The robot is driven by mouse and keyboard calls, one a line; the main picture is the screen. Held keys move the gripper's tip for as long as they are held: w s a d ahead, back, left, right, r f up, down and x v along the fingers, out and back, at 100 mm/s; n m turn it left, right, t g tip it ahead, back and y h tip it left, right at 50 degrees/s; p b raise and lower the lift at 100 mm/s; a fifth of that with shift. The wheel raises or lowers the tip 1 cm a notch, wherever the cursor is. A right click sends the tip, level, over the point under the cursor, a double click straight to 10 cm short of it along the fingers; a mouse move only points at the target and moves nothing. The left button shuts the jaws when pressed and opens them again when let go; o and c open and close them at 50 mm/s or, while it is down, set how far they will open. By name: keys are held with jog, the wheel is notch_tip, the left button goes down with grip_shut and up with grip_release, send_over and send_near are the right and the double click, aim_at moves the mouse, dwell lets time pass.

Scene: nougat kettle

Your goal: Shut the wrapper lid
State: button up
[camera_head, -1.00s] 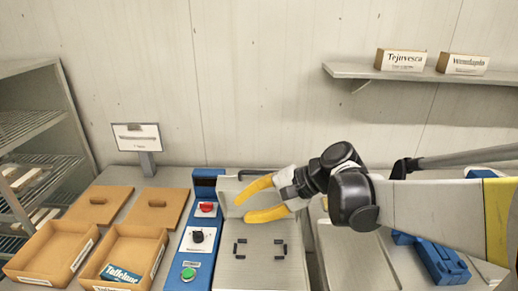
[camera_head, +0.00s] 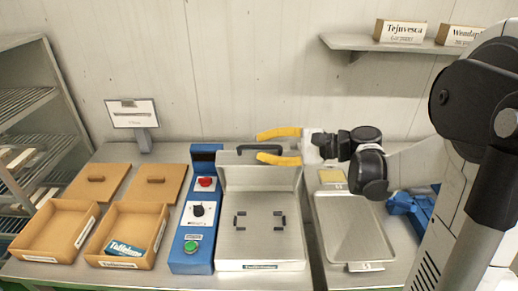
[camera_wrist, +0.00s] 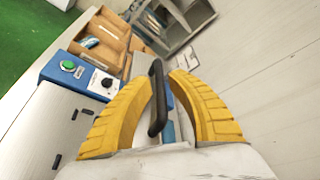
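The wrapper is a grey metal machine (camera_head: 260,249) with a flat bed bearing black corner marks. Its lid (camera_head: 262,178) stands raised at the back, with a black bar handle (camera_head: 259,149) on its top edge. My gripper (camera_head: 259,147), with two yellow curved fingers, is at the handle, coming in from the right. The fingers are spread, one on each side of the handle in the wrist view (camera_wrist: 162,76). The handle (camera_wrist: 157,98) shows in the gap there, and I see no clear grip on it.
A blue control panel (camera_head: 192,240) with red and green buttons stands left of the wrapper. Left of it are open cardboard boxes (camera_head: 128,222) and their lids (camera_head: 157,186). A metal tray (camera_head: 346,232) and a blue device (camera_head: 415,209) lie right. A shelf (camera_head: 400,45) hangs above.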

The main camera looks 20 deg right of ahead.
jog(key=shift+w+a+f, duration=0.15)
jog(key=shift+w+a, duration=0.15)
jog(key=shift+a, duration=0.15)
grip_shut()
jog(key=shift+s, duration=0.1)
